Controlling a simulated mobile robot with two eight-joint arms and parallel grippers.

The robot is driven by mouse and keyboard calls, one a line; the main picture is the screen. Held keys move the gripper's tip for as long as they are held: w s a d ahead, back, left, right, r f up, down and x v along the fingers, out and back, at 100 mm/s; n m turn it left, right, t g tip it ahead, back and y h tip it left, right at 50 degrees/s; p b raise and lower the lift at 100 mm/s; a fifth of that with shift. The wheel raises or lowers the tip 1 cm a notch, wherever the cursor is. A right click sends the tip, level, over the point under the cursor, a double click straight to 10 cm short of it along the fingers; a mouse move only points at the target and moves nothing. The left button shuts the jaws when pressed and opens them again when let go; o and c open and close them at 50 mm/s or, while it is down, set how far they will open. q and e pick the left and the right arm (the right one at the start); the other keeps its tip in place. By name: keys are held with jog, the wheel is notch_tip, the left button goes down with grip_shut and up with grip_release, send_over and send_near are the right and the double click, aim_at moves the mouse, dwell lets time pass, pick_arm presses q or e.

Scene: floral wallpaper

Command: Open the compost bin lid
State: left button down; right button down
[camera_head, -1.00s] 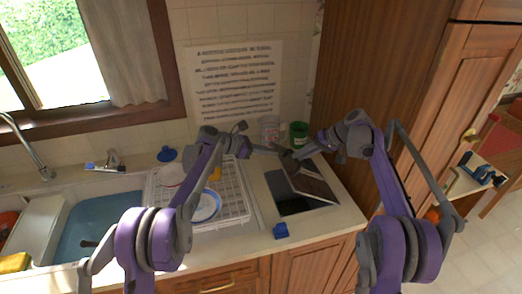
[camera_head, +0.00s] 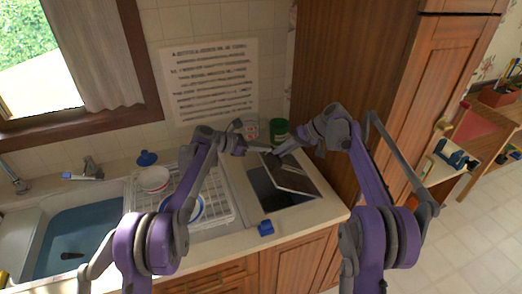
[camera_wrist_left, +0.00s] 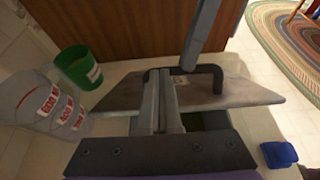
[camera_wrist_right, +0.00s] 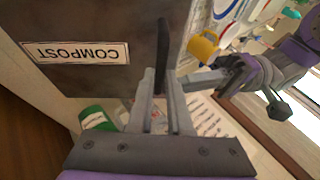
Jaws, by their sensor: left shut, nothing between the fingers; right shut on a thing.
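The compost bin is set in the counter, with its dark opening (camera_head: 265,190) showing in the head view. Its grey lid (camera_head: 292,180) is tilted up at the right of the opening. The lid's COMPOST label (camera_wrist_right: 75,53) shows in the right wrist view. My right gripper (camera_head: 279,153) is shut on the lid's dark handle (camera_wrist_right: 163,45); the handle also shows in the left wrist view (camera_wrist_left: 215,72). My left gripper (camera_head: 260,149) is shut and empty, close to the lid's raised side; its fingers (camera_wrist_left: 160,100) overlap the lid in its wrist view. Whether they touch it is unclear.
A green cup (camera_head: 279,128) and clear measuring cups (camera_wrist_left: 45,105) stand behind the bin. A white dish rack (camera_head: 225,205) with dishes is to the left, then the sink (camera_head: 75,240). A blue item (camera_head: 266,228) lies at the counter's front edge. A wooden cabinet (camera_head: 345,60) rises at right.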

pick_arm(q)
jog(key=shift+f, duration=0.1)
pick_arm(e)
jog(key=c, duration=0.9)
grip_release()
jog(key=shift+d+f, duration=0.2)
jog(key=shift+d, duration=0.1)
pick_arm(q)
jog(key=shift+d, duration=0.1)
pick_arm(e)
jog(key=shift+o, duration=0.3)
jog(key=shift+a, duration=0.15)
jog(key=shift+r, duration=0.1)
